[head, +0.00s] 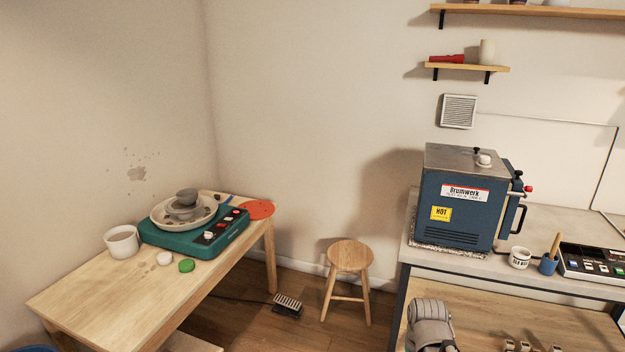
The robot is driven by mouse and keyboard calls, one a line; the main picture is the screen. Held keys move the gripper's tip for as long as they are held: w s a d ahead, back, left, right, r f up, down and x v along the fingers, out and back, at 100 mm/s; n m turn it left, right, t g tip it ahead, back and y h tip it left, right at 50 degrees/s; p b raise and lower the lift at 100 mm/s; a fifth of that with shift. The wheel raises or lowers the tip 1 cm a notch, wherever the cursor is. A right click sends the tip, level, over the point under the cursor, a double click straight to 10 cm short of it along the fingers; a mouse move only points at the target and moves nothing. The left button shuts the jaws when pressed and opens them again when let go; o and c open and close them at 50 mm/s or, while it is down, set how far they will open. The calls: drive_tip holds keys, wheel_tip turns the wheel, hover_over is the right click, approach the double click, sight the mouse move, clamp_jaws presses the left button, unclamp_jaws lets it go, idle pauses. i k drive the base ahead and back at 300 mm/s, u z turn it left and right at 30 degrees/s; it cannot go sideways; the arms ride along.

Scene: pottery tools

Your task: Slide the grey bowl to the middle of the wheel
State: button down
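The small grey bowl (187,195) sits upright on the wheel, on the table at the left. The grey wheel head (183,214) shows just below it, inside a pale round splash pan (160,220). The pan is on a green wheel base (172,240) with knobs and buttons on its right side. From this distance I cannot tell exactly how far the bowl is off the wheel's middle. My gripper is not in view; only a grey rounded part, likely my arm, shows at the bottom right, far from the wheel.
On the wooden table (95,300) are a white tub (121,241), a green lid (187,265), a white piece (164,258) and an orange disc (257,209). A stool (349,255) and a pedal (288,303) stand on the floor. A blue kiln (458,212) is on the right bench.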

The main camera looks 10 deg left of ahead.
sight(188, 198)
drive_tip(key=u, duration=0.25)
drive_tip(key=i, duration=1.65)
drive_tip(key=u, duration=0.45)
drive_tip(key=i, duration=1.65)
drive_tip(key=u, duration=0.25)
